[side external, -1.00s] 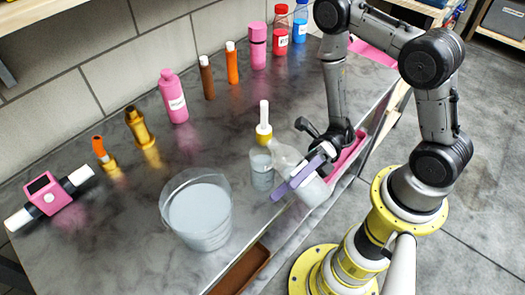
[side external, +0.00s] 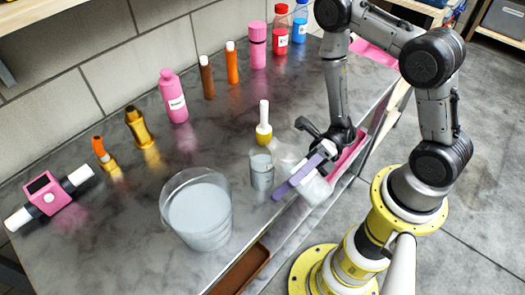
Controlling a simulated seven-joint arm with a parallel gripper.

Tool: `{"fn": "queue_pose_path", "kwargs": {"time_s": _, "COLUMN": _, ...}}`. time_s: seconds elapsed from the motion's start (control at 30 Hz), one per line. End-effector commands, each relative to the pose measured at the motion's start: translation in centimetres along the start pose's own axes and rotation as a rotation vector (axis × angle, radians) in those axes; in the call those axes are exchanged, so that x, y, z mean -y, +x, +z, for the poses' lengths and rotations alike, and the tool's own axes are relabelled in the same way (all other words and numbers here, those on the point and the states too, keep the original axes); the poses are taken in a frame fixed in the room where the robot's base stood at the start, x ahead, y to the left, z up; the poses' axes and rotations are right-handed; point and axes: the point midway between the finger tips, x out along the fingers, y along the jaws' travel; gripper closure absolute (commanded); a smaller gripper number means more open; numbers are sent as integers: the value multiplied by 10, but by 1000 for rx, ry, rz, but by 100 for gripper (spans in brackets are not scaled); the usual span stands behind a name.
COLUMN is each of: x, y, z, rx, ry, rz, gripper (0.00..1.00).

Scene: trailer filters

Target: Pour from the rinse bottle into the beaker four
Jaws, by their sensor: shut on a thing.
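My gripper (side external: 304,172) is shut on a pale translucent bottle (side external: 317,188), which I take to be the rinse bottle. It is held tilted at the bench's front edge, its upper end pointing left toward a small clear beaker (side external: 262,173). The gripper's purple part crosses in front of the bottle and hides some of it. The small beaker stands upright on the bench and holds greyish liquid. No number is readable on it, so I cannot tell if it is beaker four. No stream of liquid is visible.
A large clear container (side external: 197,212) of pale liquid stands left of the small beaker. A yellow-based, white-handled object (side external: 264,128) stands just behind it. A pink bottle (side external: 173,97) and several other bottles line the back. A brown tray (side external: 240,274) lies below the front edge.

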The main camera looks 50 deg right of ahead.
Motion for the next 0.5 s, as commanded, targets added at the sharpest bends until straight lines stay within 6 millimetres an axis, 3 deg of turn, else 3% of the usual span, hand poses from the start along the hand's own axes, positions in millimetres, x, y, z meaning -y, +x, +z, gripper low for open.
{"fn": "queue_pose_path", "kwargs": {"time_s": 0.5, "x": -3, "y": 1, "z": 1, "rx": 7, "ry": 30, "rz": 0, "gripper": 100}}
